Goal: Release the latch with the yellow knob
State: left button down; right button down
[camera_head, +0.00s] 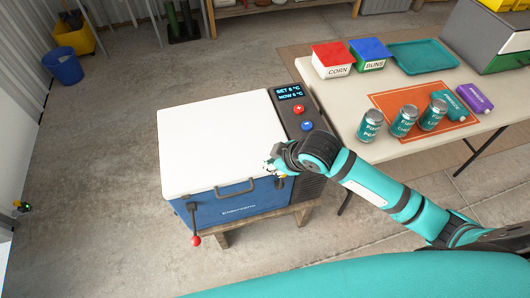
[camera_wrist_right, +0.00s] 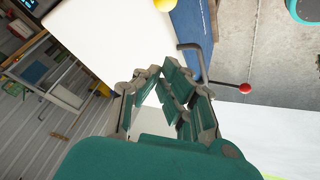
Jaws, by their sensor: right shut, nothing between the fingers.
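The cooler has a white lid (camera_head: 220,140) and a blue body (camera_head: 240,201), with a grey handle (camera_head: 235,188) on its front. The yellow knob (camera_wrist_right: 165,4) shows at the top edge of the right wrist view, beyond the fingers and partly cut off. A red knob (camera_head: 196,241) on a dark lever hangs at the cooler's front left; it also shows in the wrist view (camera_wrist_right: 245,88). My right gripper (camera_head: 272,168) is at the lid's front right corner, shut and empty. In the wrist view its fingers (camera_wrist_right: 178,93) are close to the lid. My left gripper is out of view.
The cooler stands on a wooden stand (camera_head: 222,239). Right of the lid is a panel with a display (camera_head: 290,93) and buttons. A table (camera_head: 345,97) with cans, bins and a teal tray (camera_head: 423,57) stands at the right.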

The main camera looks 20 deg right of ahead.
aim_at(281, 180)
jog(key=shift+n, duration=0.4)
jog(key=x, duration=0.3)
jog(key=w+x, duration=0.1)
jog(key=x, duration=0.5)
jog(key=shift+w+d+r, duration=0.2)
jog(key=shift+w+d, duration=0.1)
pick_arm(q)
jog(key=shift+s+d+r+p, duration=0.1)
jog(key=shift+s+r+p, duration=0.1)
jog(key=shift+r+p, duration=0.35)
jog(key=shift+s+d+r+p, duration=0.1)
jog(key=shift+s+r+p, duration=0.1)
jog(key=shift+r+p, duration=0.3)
pick_arm(e)
jog(key=d, duration=0.1)
jog(key=s+d, duration=0.2)
jog(key=shift+s+d+f, duration=0.15)
jog(key=shift+d+f, duration=0.15)
